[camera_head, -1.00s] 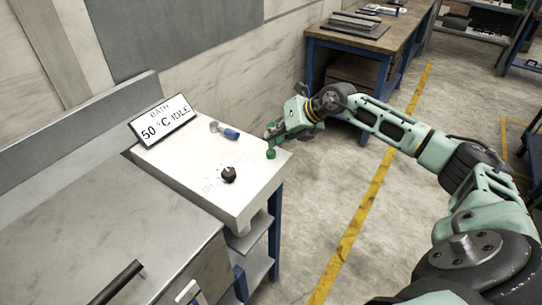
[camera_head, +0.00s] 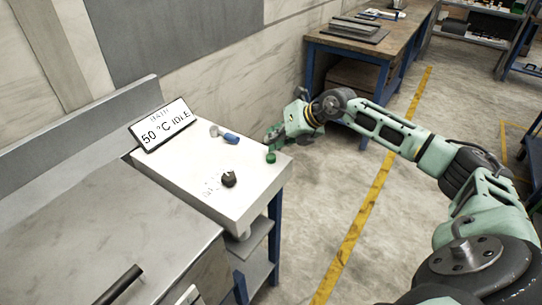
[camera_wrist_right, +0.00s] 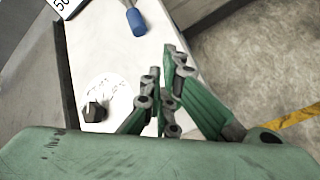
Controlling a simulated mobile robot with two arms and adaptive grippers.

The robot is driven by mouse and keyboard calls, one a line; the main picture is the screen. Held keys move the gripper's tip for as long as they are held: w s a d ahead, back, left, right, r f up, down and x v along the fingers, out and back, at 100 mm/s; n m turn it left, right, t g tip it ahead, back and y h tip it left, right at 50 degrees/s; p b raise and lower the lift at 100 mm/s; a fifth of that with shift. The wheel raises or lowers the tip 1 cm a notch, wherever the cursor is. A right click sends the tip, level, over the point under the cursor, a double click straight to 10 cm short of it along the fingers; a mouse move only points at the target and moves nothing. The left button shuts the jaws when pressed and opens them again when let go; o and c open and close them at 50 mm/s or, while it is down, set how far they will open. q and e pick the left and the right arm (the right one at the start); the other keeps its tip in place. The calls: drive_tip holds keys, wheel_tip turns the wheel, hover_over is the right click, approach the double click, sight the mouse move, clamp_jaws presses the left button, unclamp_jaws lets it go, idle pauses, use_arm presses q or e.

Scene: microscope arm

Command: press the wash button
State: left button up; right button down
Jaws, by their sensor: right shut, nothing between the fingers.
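The panel's display (camera_head: 163,124) reads "BATH 50 °C IDLE". In the right wrist view the shut fingers (camera_wrist_right: 168,85) are over the panel's edge and the button cannot be made out. No wash label is readable. My left gripper is not in view.
A black knob (camera_head: 229,179) and a blue-handled lever (camera_head: 230,138) sit on the panel to the left of the button. A metal lid with a dark handle (camera_head: 120,284) is in front. A workbench (camera_head: 365,45) stands behind.

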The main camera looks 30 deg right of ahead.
drive_tip(key=shift+f, duration=0.15)
drive_tip(key=shift+f+b, duration=0.3)
drive_tip(key=shift+f+b, duration=0.35)
drive_tip(key=shift+f, duration=0.25)
idle(0.9)
drive_tip(key=shift+r, duration=0.1)
drive_tip(key=shift+r+p, duration=0.75)
drive_tip(key=shift+r, duration=0.15)
drive_tip(key=shift+r, duration=0.1)
wheel_tip(320, 180, up, 5)
drive_tip(key=p, duration=0.3)
drive_tip(key=shift+a, duration=0.1)
idle(0.7)
